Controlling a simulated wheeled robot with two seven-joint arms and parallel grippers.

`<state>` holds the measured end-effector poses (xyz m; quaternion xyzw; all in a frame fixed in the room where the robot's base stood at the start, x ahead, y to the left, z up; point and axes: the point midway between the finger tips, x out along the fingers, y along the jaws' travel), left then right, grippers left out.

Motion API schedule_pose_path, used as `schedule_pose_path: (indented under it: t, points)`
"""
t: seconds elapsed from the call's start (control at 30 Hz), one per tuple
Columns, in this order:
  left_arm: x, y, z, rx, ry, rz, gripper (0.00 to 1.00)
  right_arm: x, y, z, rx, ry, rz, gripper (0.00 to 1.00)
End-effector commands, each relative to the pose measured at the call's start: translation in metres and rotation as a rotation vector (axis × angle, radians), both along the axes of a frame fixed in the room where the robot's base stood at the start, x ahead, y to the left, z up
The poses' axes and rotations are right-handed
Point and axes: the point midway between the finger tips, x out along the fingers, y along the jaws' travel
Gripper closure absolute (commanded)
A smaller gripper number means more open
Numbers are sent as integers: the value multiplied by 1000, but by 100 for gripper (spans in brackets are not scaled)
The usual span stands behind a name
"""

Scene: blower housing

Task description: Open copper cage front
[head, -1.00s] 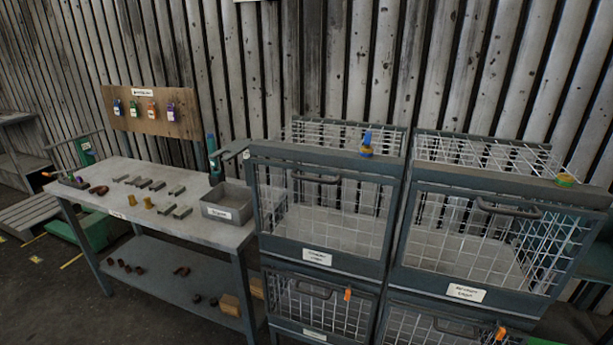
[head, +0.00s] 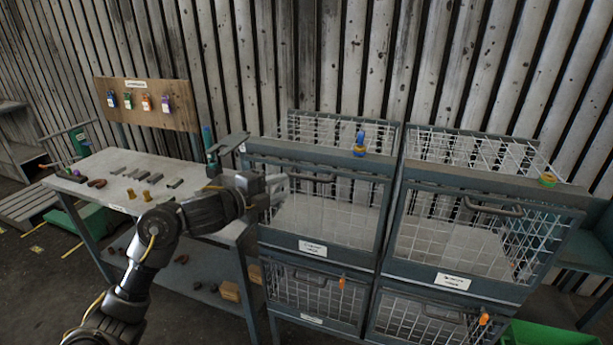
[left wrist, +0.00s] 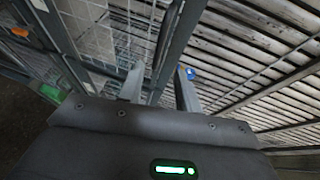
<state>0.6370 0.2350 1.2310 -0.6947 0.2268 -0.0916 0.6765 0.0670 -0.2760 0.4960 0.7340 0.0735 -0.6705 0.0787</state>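Two upper wire cages stand side by side. The left one has a grey-framed mesh front (head: 335,220) with a dark bar handle (head: 312,179) near its top and a white label (head: 312,248). The right one has a similar front (head: 455,245) and label (head: 453,281). The label words are too small to read surely, so I cannot tell which is the copper cage. Both fronts look shut. My left gripper (head: 278,188) is beside the left cage's upper left edge, short of the handle. In the left wrist view its fingers (left wrist: 160,88) are apart and empty. My right gripper is not in view.
Lower cages (head: 315,296) with orange tags stand below. A blue and yellow object (head: 360,145) sits on the left cage's top rail. A workbench (head: 95,165) with small parts stands left, partly behind my left arm. A green bin (head: 540,335) is at lower right.

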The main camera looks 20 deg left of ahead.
Motion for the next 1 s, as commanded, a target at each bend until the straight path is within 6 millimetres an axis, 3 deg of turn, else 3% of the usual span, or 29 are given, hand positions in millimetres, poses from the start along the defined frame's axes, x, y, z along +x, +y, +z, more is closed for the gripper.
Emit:
schedule_pose_path:
  t: [0.17,0.7,1.0]
  points:
    - [10,-6,-2,-7,4,-1,66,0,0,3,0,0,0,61]
    - [87,-44,-17,-8,4,0,66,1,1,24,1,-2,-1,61]
    - [96,-48,-21,-5,3,0,66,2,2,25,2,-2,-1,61]
